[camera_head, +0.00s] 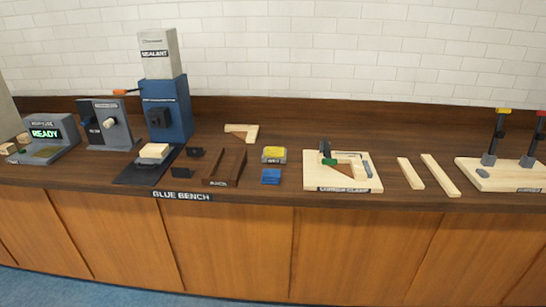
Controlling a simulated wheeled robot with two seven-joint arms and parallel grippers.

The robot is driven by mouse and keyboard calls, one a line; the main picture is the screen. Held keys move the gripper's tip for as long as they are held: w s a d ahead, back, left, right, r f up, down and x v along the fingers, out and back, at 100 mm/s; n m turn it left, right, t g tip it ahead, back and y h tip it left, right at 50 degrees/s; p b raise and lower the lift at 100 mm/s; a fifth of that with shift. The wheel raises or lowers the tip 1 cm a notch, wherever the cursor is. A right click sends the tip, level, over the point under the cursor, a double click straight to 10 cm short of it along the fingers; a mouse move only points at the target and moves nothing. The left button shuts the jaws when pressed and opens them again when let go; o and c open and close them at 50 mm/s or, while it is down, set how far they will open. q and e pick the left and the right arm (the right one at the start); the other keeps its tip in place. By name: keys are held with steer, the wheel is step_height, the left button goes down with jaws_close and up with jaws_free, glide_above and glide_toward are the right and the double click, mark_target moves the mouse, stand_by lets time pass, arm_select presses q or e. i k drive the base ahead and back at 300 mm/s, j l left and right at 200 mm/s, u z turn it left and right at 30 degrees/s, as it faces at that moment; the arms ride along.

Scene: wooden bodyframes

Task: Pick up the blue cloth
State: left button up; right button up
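The blue cloth (270,176) is a small folded blue stack lying on the brown bench top (285,198), near its front edge and just right of centre-left. It sits directly in front of a grey block with a yellow top (274,154), with a small gap between them. Nothing covers the cloth. Neither of my grippers shows in the head view.
Left of the cloth is a brown wooden rack (225,167). Right of it is a pale clamp board (342,176), then two loose wooden strips (440,175). A tall blue and grey sealant machine (167,105) stands at the back left. Bare bench surrounds the cloth's front.

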mark_target(270, 176)
steer(key=i+l, duration=0.35)
steer(key=i, duration=0.2)
steer(key=i+l+u, duration=0.1)
steer(key=i+l, duration=0.25)
steer(key=i, duration=0.15)
steer(key=i+l, duration=0.4)
steer(key=i, duration=0.15)
